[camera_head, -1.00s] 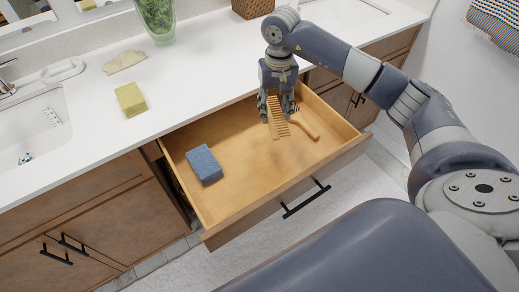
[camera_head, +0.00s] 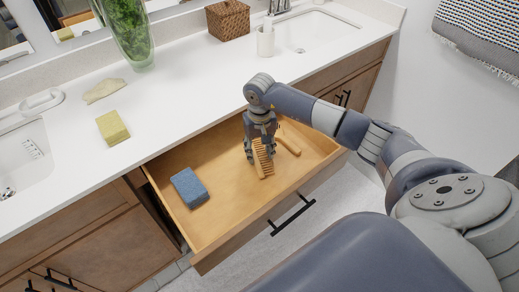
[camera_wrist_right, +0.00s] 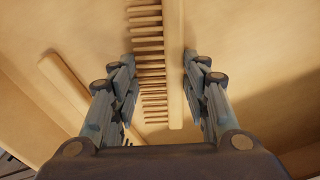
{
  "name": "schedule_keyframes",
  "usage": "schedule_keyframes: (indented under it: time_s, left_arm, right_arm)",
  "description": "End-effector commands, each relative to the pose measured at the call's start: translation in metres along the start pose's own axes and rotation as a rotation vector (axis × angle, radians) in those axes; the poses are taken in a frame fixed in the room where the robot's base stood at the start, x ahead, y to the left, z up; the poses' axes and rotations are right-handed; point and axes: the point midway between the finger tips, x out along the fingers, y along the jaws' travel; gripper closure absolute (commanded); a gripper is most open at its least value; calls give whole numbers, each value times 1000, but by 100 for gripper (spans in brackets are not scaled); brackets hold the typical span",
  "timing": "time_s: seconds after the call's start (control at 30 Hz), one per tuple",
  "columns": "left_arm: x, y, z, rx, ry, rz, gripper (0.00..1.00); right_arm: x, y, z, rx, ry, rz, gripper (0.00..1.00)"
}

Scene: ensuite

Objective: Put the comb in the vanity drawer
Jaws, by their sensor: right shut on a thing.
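The vanity drawer (camera_head: 227,212) is pulled open below the white counter. The pale wooden comb (camera_head: 264,160) is upright or tilted inside the drawer's outline, teeth to one side. My right gripper (camera_head: 262,150) reaches down into the drawer and is shut on the comb. In the right wrist view the comb (camera_wrist_right: 174,65) lies between the two fingers (camera_wrist_right: 160,85), its spine running lengthwise and its teeth pointing left. I cannot tell whether the comb's lower end touches the drawer floor. My left gripper is not in view.
In the drawer are a blue sponge-like block (camera_head: 189,187) and a wooden handled item (camera_head: 288,146) beside the comb. The counter (camera_head: 170,105) holds a yellow block (camera_head: 112,128), a folded cloth (camera_head: 104,91), a plant vase (camera_head: 130,35) and a woven basket (camera_head: 228,19). The drawer's front middle is clear.

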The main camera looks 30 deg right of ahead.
Motion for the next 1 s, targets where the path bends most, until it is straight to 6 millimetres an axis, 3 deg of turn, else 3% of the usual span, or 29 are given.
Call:
schedule_keyframes:
  time_s: [0.2,0.23,0.3,0.77,1.0]
  left_arm:
    - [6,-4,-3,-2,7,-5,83]
    - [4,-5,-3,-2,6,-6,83]
    - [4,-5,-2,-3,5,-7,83]
    - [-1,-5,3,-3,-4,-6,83]
    - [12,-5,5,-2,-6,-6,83]
  right_arm:
    - [5,0,0,0,0,0,74]
    - [3,0,0,0,0,0,50]
    - [3,0,0,0,0,0,37]
    - [-4,0,0,0,1,-1,37]
    - [-51,0,-2,-1,6,0,37]
